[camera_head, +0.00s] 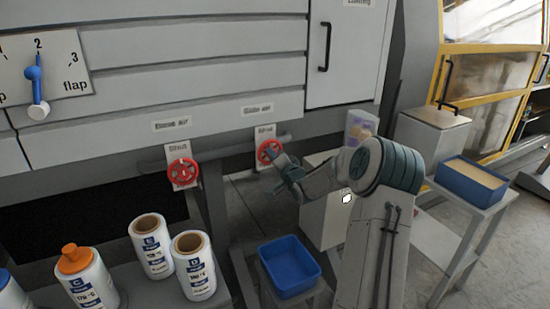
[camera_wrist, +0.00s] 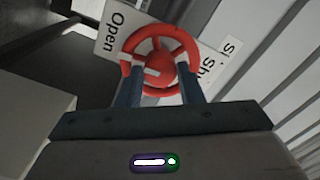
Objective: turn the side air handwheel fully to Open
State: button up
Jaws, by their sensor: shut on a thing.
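The side air handwheel (camera_head: 267,152) is the red wheel on the right, on a pale plate on the machine's lower rail. In the wrist view the red wheel (camera_wrist: 158,60) fills the top middle, with a pale pointer mark near its hub. The word "Open" shows on the plate (camera_wrist: 113,22) at upper left, and "Shut" is partly hidden behind the wheel at right. My gripper (camera_head: 277,163) is at this wheel. In the wrist view the fingers of my gripper (camera_wrist: 162,84) are on the near part of the wheel, shut on it, one finger each side of the hub.
A second red handwheel (camera_head: 182,172) sits to the left on the same rail. An orange-capped bottle (camera_head: 86,280) stands at lower left. A blue tray (camera_head: 470,183) rests on a stand at right.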

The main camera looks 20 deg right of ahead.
jog(key=shift+m, duration=0.7)
jog(key=o, duration=1)
jog(key=shift+c, duration=0.2)
jog(key=shift+s, duration=0.1)
jog(key=s+b, duration=0.1)
jog(key=s, duration=1.2)
jog(key=shift+s+d, duration=0.25)
jog(key=shift+s, duration=0.1)
jog(key=shift+a, duration=0.1)
